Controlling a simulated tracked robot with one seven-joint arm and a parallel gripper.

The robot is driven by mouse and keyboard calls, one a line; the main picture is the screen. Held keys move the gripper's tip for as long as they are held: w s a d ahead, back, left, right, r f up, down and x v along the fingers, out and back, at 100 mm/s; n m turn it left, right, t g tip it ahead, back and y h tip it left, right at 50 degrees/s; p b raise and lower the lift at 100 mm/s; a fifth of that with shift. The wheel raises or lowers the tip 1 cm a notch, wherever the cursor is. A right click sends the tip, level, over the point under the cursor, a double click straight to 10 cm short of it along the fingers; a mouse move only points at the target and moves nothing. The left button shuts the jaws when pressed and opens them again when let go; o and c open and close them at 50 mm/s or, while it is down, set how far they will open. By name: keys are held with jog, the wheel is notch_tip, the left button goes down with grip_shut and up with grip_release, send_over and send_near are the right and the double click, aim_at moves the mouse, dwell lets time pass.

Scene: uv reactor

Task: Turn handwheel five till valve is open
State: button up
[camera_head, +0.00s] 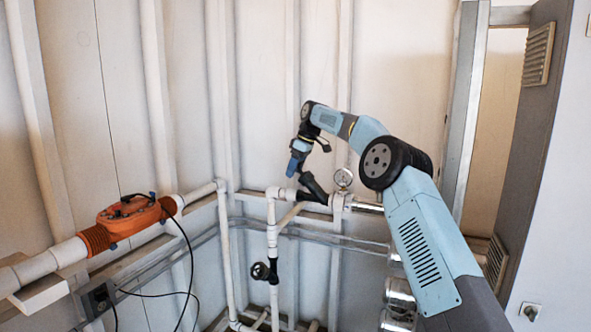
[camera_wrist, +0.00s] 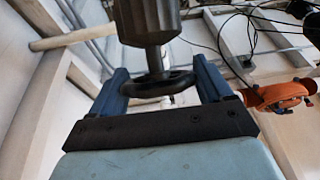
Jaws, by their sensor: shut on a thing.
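A black handwheel (camera_wrist: 158,84) sits on a short stem below a dark ribbed valve body (camera_wrist: 147,20) in the wrist view. My gripper (camera_wrist: 160,70) has its two blue fingers on opposite sides of the wheel's rim and is shut on it. In the head view my gripper (camera_head: 297,162) points down at the black angled valve (camera_head: 314,189) on the white horizontal pipe. The wheel itself is mostly hidden there by the fingers. No number on the wheel is readable.
A second black valve (camera_head: 262,271) sits lower on the vertical pipe. An orange unit (camera_head: 130,217) with loose black cables is on the left pipe. Space above the valve is open.

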jog(key=shift+w+r+n+g, duration=0.1)
jog(key=shift+n+g, duration=0.2)
jog(key=shift+g, duration=0.1)
jog(key=shift+d, duration=0.1)
dwell(0.4)
jog(key=o, duration=1)
jog(key=shift+c, duration=0.2)
